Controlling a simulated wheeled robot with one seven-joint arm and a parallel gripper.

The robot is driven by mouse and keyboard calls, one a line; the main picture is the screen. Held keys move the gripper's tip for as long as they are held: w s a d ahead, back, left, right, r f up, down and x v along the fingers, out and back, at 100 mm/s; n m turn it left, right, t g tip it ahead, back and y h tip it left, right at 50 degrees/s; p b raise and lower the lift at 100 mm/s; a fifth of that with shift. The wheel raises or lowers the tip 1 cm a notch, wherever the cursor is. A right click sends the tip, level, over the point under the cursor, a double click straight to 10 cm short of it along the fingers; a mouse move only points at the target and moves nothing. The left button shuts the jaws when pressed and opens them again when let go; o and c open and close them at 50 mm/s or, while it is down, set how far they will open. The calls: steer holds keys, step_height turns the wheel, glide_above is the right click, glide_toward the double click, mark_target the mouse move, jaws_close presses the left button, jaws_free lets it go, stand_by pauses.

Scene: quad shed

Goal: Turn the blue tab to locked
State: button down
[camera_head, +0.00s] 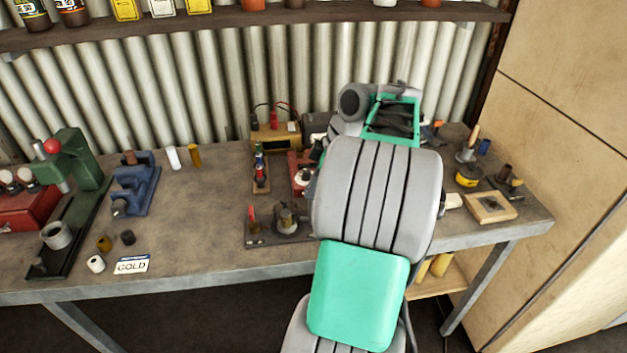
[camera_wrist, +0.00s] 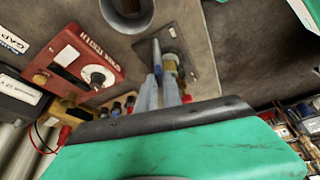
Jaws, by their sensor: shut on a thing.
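My gripper shows in the wrist view (camera_wrist: 160,72), with its two pale grey fingers close together. A narrow bluish piece, which looks like the blue tab (camera_wrist: 156,48), stands at the fingertips, and the fingers appear shut on it. It is beside a brass-coloured round part (camera_wrist: 171,63) on a dark base plate (camera_wrist: 186,40). The tab's exact angle and any locked marking cannot be read. In the head view my arm hides the gripper and the tab. A dark plate (camera_head: 262,240) with a red upright post and a metal cylinder lies just left of my arm.
A red box with a dial (camera_wrist: 75,58) is near the fingers. In the head view a blue fixture (camera_head: 135,185), a green press (camera_head: 85,165) and a GOLD card (camera_head: 131,265) lie left. A wooden tray (camera_head: 490,208) is right. The bench's middle left is clear.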

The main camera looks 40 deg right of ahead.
steer(key=shift+w+d+n+g+y+p, duration=0.1)
steer(key=shift+n+g+y+p, duration=0.25)
steer(key=shift+n, duration=0.45)
steer(key=shift+n+g+y+p, duration=0.15)
steer(key=shift+n+p, duration=0.3)
steer(key=shift+n, duration=0.35)
steer(key=c, duration=1.5)
jaws_free()
steer(key=shift+r, duration=0.1)
steer(key=p+v, duration=0.4)
steer(key=v, duration=0.3)
steer(key=shift+r, duration=0.3)
